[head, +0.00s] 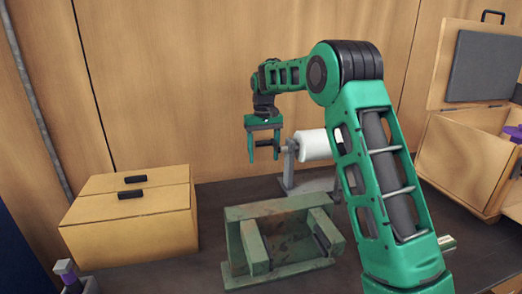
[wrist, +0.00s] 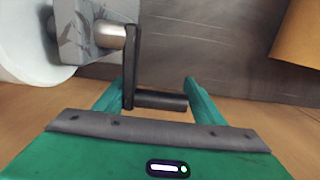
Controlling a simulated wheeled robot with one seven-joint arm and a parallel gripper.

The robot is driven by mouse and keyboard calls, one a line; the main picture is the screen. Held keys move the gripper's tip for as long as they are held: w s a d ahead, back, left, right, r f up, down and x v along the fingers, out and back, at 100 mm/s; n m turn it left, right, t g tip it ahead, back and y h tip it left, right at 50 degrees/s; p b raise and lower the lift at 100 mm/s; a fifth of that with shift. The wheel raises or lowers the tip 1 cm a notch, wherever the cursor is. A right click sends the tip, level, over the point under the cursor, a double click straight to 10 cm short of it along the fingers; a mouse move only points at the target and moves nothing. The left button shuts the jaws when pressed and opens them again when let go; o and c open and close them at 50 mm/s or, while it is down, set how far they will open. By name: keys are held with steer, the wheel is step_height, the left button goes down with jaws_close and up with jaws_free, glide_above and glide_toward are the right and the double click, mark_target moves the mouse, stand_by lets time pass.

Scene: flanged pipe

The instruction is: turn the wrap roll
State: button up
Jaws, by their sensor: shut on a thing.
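The white wrap roll (head: 315,145) lies level on a grey stand (head: 289,172) at the back of the table; my arm hides its right end. A dark crank with a black handle (head: 264,143) sticks out on its left side. My green gripper (head: 264,154) points down and is shut on the crank handle. In the wrist view the handle (wrist: 160,100) lies between the two green fingers, joined to the dark crank arm (wrist: 130,65). The roll's white end (wrist: 35,45) and the stand (wrist: 92,30) show at upper left.
A closed wooden box (head: 130,215) with black handles stands at left. A worn green metal frame (head: 285,238) lies in front of the roll stand. An open wooden box (head: 465,150) with a raised lid stands at right. Dark table is bare between the left box and the stand.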

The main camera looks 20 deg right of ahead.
steer(key=shift+s+a+f+g, duration=0.2)
steer(key=shift+f+g, duration=0.15)
steer(key=shift+g, duration=0.45)
steer(key=o, duration=1.5)
steer(key=shift+d+f, duration=0.1)
steer(key=shift+c, duration=0.2)
steer(key=shift+s, duration=0.1)
steer(key=r, duration=0.2)
steer(key=w+r, duration=0.1)
steer(key=r, duration=0.4)
steer(key=shift+w, duration=0.35)
steer(key=shift+r, duration=0.2)
steer(key=shift+c, duration=0.5)
